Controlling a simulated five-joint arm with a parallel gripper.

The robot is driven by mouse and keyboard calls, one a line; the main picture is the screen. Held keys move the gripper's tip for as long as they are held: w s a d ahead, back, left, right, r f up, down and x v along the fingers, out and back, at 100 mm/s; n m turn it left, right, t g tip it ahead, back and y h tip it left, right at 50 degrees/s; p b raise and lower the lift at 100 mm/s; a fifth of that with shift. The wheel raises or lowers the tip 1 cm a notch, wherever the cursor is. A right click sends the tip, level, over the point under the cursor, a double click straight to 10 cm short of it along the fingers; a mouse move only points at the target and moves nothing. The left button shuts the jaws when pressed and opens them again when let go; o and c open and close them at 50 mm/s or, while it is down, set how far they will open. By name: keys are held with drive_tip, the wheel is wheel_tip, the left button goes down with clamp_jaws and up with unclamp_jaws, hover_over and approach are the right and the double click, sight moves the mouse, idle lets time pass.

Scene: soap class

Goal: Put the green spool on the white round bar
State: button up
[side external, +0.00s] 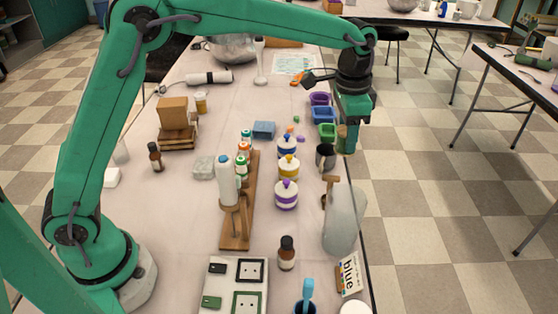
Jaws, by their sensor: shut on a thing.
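My gripper (347,136) is at the right edge of the long table, pointing down in front of the colored bins. It is shut on a small tan and green thing (341,134), which looks like the green spool. The fingers hide much of it, and green on green makes its outline hard to tell. It is held above the grey cup. A white round thing (354,308), probably the white round bar, is at the bottom edge of the view, cut off by the frame and far from my gripper.
Purple, blue and green bins (322,114) stand behind my gripper. A dark grey cup (326,157) and a translucent bag-like shape (343,218) lie along the right edge. Banded jars (287,194), a wooden rack (236,233) with bottles, and a brown bottle (286,253) stand mid-table.

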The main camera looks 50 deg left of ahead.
drive_tip(key=s+d+m, duration=0.3)
drive_tip(key=s+d, duration=0.5)
drive_tip(key=d, duration=0.4)
drive_tip(key=m, duration=0.4)
hover_over(362, 303)
drive_tip(key=s, duration=0.2)
drive_tip(key=shift+s+d+f, duration=0.1)
drive_tip(key=shift+d+f, duration=0.1)
drive_tip(key=shift+f, duration=3.65)
drive_tip(key=shift+s+d+f, duration=0.1)
drive_tip(key=shift+d+f, duration=0.05)
drive_tip(key=shift+f, duration=3.7)
drive_tip(key=shift+f, duration=0.1)
drive_tip(key=o, duration=0.5)
drive_tip(key=shift+o, duration=0.9)
